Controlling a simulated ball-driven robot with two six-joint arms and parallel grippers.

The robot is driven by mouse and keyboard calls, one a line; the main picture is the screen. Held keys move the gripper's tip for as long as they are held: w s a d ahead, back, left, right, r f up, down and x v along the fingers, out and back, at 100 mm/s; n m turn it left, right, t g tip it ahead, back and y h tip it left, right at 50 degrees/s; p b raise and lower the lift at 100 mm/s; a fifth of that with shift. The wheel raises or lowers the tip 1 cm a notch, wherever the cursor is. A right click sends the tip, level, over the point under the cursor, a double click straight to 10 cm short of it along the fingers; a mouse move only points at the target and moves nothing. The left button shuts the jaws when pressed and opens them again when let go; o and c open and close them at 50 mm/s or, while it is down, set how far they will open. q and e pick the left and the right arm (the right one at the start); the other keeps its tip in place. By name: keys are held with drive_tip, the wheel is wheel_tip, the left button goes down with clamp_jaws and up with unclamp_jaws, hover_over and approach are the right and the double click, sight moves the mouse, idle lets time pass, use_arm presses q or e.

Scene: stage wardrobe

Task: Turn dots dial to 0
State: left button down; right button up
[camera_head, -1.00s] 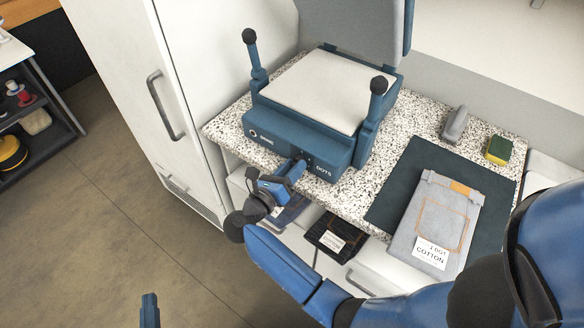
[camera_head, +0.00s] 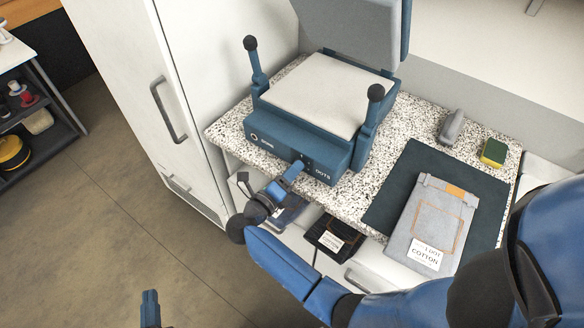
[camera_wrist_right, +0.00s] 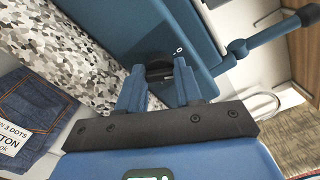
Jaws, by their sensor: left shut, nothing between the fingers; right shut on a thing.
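The blue press (camera_head: 310,140) stands on the speckled counter, with the word DOTS at the right of its front panel. My right gripper (camera_head: 300,166) reaches that panel beside the word. In the right wrist view its two blue fingers (camera_wrist_right: 159,82) are closed on the sides of the dark dots dial (camera_wrist_right: 159,68). A small white mark like a 0 shows on the panel just right of the dial. The dial's pointer is hidden, so its setting cannot be read. My left gripper (camera_head: 150,310) is shut and empty, low over the floor.
The press lid (camera_head: 355,35) stands raised, with upright levers on both sides. A dark mat (camera_head: 395,175) with folded grey jeans (camera_head: 433,220), a sponge (camera_head: 493,152) and a grey tool (camera_head: 452,127) lie right. A white cabinet (camera_head: 135,90) stands left. Dark folded jeans (camera_head: 330,236) lie below the counter.

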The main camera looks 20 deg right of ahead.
drive_tip(key=n+p, duration=0.2)
drive_tip(key=n, duration=0.2)
drive_tip(key=shift+r, duration=0.1)
drive_tip(key=shift+n+p, duration=0.45)
drive_tip(key=shift+n, duration=0.45)
drive_tip(key=o, duration=1)
drive_tip(key=shift+f, duration=0.2)
drive_tip(key=shift+o, duration=0.2)
